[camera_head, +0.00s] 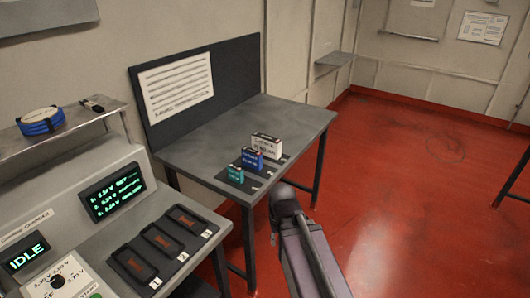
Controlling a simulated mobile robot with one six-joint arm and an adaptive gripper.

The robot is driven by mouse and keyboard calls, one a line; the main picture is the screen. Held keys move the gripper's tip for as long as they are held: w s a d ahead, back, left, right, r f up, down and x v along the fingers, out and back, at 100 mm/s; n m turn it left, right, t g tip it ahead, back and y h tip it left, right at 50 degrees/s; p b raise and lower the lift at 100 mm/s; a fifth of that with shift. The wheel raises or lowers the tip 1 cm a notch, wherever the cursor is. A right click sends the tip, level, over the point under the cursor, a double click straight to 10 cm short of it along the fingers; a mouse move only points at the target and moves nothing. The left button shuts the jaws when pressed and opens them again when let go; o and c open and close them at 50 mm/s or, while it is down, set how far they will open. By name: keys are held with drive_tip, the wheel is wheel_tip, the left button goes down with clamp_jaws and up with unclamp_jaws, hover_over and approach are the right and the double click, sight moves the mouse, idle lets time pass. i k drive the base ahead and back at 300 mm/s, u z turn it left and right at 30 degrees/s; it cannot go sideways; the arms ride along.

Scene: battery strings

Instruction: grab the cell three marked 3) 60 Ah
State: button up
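Three cells stand upright in a row on a dark numbered mat (271,171) on the grey table. The farthest and largest is a white cell (266,147). A smaller blue cell (252,159) is in the middle, and the smallest, a teal cell (236,174), is nearest. Each has a printed label, too small to read, so I cannot tell which is marked 3) 60 Ah. My arm rises from the bottom edge, and its grey rounded end is right of the mat, apart from the cells. No gripper fingers show.
The grey table (300,123) has clear space behind the cells. A shelf (76,119) holds a blue cable coil (41,122). The red floor (419,197) at right is open.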

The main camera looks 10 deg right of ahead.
sight(270, 147)
drive_tip(key=z, duration=0.05)
drive_tip(key=k, duration=0.65)
drive_tip(key=u, duration=0.2)
drive_tip(key=i, duration=1.5)
drive_tip(key=z, duration=0.45)
